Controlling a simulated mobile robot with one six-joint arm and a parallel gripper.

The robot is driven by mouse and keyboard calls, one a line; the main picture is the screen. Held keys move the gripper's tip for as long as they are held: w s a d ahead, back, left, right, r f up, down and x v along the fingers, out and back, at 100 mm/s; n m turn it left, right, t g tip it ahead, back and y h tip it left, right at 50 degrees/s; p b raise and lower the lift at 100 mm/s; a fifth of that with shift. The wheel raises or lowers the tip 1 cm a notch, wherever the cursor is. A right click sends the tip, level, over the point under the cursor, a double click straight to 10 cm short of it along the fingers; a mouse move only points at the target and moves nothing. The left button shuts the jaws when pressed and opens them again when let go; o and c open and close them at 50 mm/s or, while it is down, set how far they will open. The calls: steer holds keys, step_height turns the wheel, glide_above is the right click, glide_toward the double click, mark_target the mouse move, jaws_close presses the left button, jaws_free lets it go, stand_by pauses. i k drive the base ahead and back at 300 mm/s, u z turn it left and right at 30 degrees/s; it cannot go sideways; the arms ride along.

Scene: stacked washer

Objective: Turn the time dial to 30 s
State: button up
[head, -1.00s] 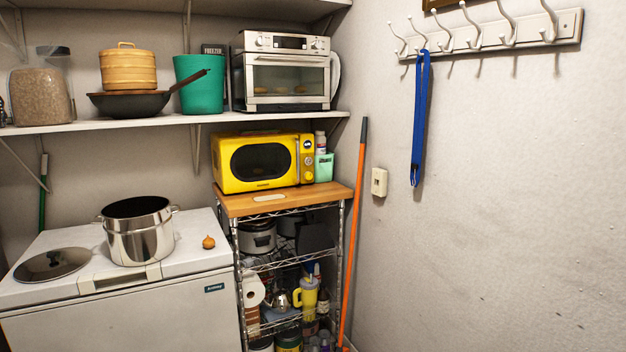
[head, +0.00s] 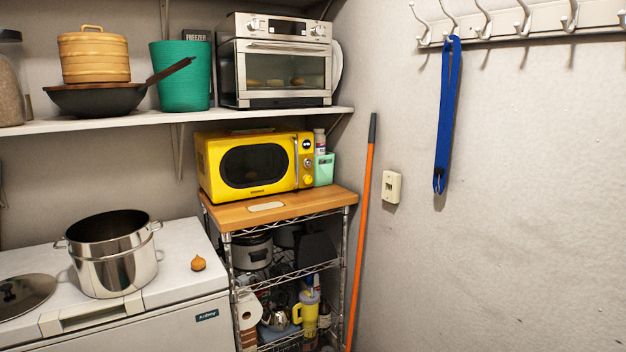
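The yellow microwave (head: 254,165) stands on the wooden top of a wire rack, with its dark window facing me. Its control panel is at the right side of its front, with a small dark round display near the top. My gripper is not in view.
The rack's wooden top (head: 235,217) has a little bare room before the microwave. An orange pole (head: 363,230) leans by the right wall. A steel pot (head: 113,262) stands on the white freezer (head: 185,285).

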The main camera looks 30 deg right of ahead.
mark_target(307, 179)
steer(key=z, duration=0.05)
steer(key=i, duration=1.05)
steer(key=u, duration=0.3)
